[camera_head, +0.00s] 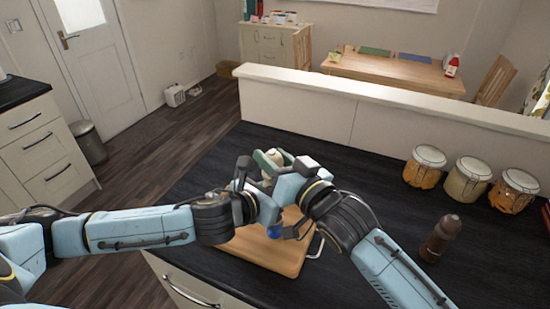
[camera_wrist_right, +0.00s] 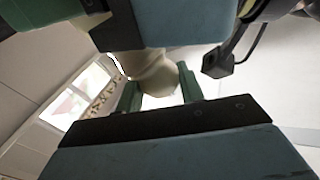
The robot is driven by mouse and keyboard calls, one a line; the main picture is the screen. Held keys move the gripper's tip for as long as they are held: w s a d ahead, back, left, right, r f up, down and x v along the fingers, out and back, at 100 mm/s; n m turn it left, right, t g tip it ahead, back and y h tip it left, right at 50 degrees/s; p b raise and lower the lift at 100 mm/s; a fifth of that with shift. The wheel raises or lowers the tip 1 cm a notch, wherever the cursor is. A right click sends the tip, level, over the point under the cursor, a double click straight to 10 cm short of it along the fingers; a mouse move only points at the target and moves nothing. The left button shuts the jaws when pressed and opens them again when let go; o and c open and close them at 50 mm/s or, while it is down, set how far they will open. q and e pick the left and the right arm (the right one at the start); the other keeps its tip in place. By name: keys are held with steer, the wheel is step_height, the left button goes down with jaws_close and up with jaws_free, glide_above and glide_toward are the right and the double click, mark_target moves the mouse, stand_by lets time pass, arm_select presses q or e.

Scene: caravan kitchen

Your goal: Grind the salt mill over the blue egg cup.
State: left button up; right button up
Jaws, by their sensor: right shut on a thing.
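The cream salt mill (camera_head: 270,163) is mostly hidden between my two grippers above the cutting board. My right gripper (camera_head: 276,158) is shut on it. In the right wrist view, the cream mill (camera_wrist_right: 150,72) sits between the green fingers of my right gripper (camera_wrist_right: 160,90). My left gripper (camera_head: 262,200) is close against my right one, near the mill. Its fingertips are hidden, so I cannot tell whether it grips the mill. The blue egg cup (camera_head: 275,231) shows partly below the grippers, on or over the board; the rest is covered.
The wooden cutting board (camera_head: 268,257) with a metal handle lies on the dark counter (camera_head: 360,170). A brown mill (camera_head: 440,238) stands at the right. Several lidded jars, including an orange-filled one (camera_head: 424,167), stand behind it.

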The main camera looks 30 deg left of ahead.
steer(key=shift+s+a+r+m+t+h, duration=0.1)
steer(key=shift+m+t+h, duration=0.65)
steer(key=shift+t, duration=0.25)
steer(key=shift+s+r+m+t+h, duration=0.1)
steer(key=shift+m+t+h, duration=0.45)
steer(key=shift+m+t, duration=0.4)
steer(key=shift+w, duration=0.1)
steer(key=shift+w+d+f+t+h, duration=0.15)
steer(key=shift+d+t+h, duration=0.05)
steer(key=shift+t+h, duration=0.2)
steer(key=o, duration=0.7)
steer(key=shift+f, duration=0.1)
steer(key=shift+s+d, duration=0.25)
steer(key=shift+s, duration=0.05)
steer(key=v, duration=1.1)
steer(key=shift+s+d, duration=0.1)
steer(key=shift+d, duration=0.05)
